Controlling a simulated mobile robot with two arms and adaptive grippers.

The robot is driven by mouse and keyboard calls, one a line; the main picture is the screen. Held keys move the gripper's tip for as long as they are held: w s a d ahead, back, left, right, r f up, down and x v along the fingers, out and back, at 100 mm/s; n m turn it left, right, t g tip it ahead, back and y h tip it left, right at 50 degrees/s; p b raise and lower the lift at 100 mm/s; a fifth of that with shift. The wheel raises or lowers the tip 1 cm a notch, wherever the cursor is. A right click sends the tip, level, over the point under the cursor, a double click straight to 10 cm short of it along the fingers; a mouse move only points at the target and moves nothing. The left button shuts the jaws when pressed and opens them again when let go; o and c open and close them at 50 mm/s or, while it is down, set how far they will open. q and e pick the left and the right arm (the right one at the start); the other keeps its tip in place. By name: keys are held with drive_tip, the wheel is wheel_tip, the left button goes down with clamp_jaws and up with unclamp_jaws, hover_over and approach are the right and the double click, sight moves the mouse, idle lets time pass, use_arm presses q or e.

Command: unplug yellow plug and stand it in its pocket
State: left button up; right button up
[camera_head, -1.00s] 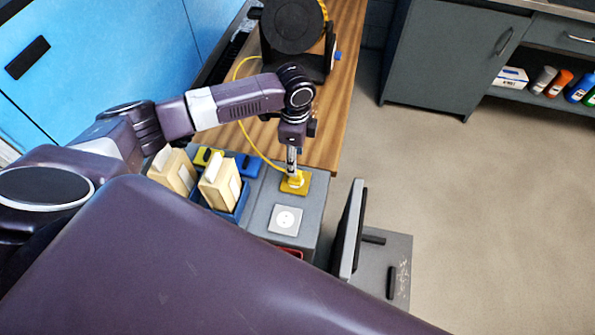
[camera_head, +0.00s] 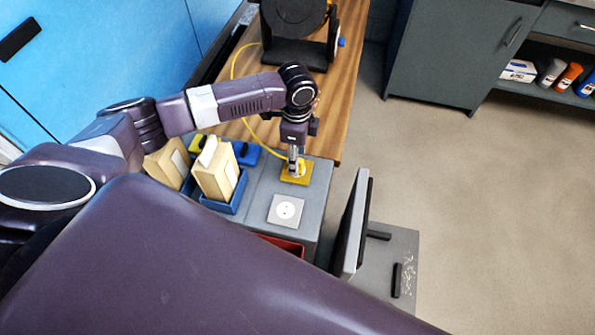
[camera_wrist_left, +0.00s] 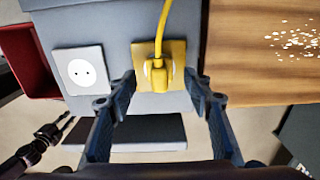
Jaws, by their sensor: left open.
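The yellow plug (camera_wrist_left: 159,72) with its yellow cord sits in the yellow-plated socket (camera_wrist_left: 176,54), as the left wrist view shows. My left gripper (camera_wrist_left: 158,105) is open, with one finger on either side below the plug. In the head view my left gripper (camera_head: 296,170) points down at the yellow socket plate (camera_head: 296,178) and hides the plug. A yellow pocket (camera_head: 199,142) and a blue pocket (camera_head: 246,153) appear beside the grey box, partly behind other things.
A white socket (camera_head: 286,210) is beside the yellow one on the grey box (camera_head: 262,205). Cream packs (camera_head: 215,172) stand in a blue bin (camera_head: 240,196). A red bin (camera_head: 284,243) and a dark upright panel (camera_head: 352,222) are nearby. The cord reaches a black reel (camera_head: 298,35) on the wooden bench.

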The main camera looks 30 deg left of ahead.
use_arm(q)
drive_tip(key=shift+f, duration=1.5)
drive_tip(key=shift+p, duration=0.3)
drive_tip(key=shift+p, duration=0.45)
